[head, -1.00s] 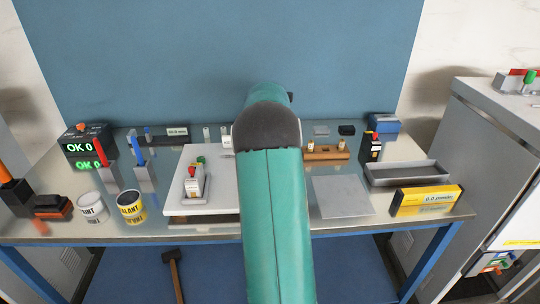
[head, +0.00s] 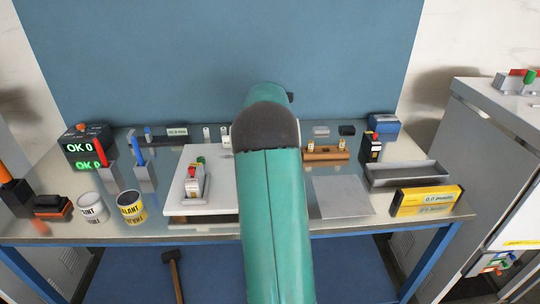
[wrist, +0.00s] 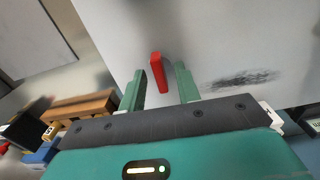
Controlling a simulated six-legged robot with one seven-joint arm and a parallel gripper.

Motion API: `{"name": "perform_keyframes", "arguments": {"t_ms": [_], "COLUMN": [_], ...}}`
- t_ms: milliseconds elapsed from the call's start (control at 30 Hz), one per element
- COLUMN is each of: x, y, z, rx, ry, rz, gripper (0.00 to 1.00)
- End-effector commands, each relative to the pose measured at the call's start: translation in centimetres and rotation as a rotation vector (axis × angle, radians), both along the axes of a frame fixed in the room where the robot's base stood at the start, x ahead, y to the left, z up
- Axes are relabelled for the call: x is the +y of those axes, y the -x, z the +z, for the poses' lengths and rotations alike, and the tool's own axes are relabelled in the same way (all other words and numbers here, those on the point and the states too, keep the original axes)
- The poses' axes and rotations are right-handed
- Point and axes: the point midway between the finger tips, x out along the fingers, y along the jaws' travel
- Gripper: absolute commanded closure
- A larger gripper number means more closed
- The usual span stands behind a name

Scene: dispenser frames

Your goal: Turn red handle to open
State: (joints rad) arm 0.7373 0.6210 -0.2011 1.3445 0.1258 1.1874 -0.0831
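A red handle (wrist: 158,73) stands out from a pale grey surface (wrist: 225,45) in the wrist view. It casts a small shadow to its right. My gripper (wrist: 160,80) is open, with one green finger on each side of the handle. Gaps show between the handle and both fingers, and I cannot tell how deep the handle sits between them. In the head view my arm covers the middle of the bench and hides my gripper and this handle.
A brown wooden block (wrist: 85,105) lies left of my gripper in the wrist view. In the head view, a white board (head: 215,205) carries a small switch box (head: 194,185). A grey tray (head: 408,174) and yellow box (head: 425,200) stand right. A flat grey plate (head: 343,196) is bare.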

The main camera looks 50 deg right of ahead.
Motion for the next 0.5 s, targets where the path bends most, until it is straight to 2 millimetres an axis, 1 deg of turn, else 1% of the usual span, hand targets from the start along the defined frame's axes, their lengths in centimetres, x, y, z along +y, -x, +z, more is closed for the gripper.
{"name": "perform_keyframes", "arguments": {"t_ms": [133,267,367,500], "x": [0.0,-0.1,-0.1,0.0], "y": [0.0,0.0,0.0,0.0], "z": [0.5,2.2,4.2,7.4], "rx": [-0.001,-0.003,-0.003,-0.003], "ry": [0.001,0.003,0.003,0.003], "rz": [0.0,0.0,0.0,0.001], "gripper": [0.67,0.67,0.67,0.67]}}
